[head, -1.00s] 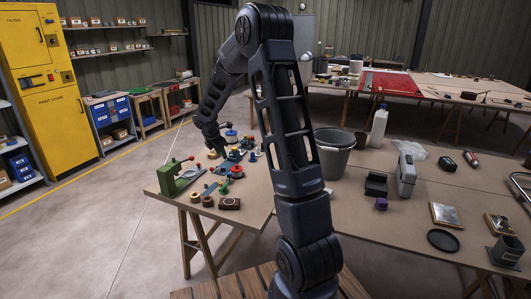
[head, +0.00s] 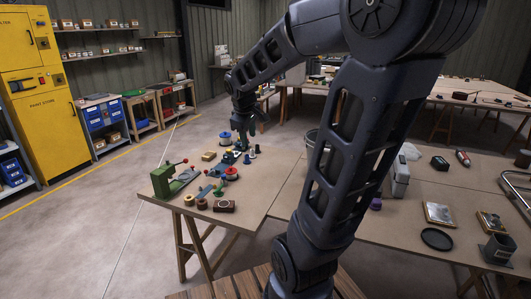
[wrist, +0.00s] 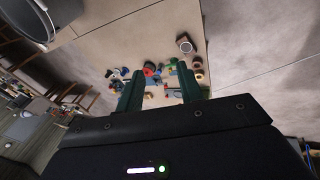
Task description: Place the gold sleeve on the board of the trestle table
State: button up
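The near trestle table has a tan board (head: 272,192); it also shows in the wrist view (wrist: 130,38). A small gold ring-like piece (head: 189,200), probably the gold sleeve, stands near the board's front left edge, beside a browner ring (head: 202,204). Two such rings show in the wrist view, but I cannot tell which is gold there. My gripper (head: 244,140) is above the far left part of the board. In the wrist view my gripper (wrist: 160,88) has its fingers wide apart, with nothing held between them.
A grey bucket (wrist: 28,18) stands to the right in the head view, mostly behind my arm. Bare board lies at front centre.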

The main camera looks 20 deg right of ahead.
jog(key=s+m+t+y, duration=0.1)
jog(key=s+m, duration=0.6)
jog(key=s, duration=0.8)
jog(key=shift+s+r+m+y, duration=0.2)
jog(key=shift+s+m+y, duration=0.1)
jog(key=shift+y, duration=0.2)
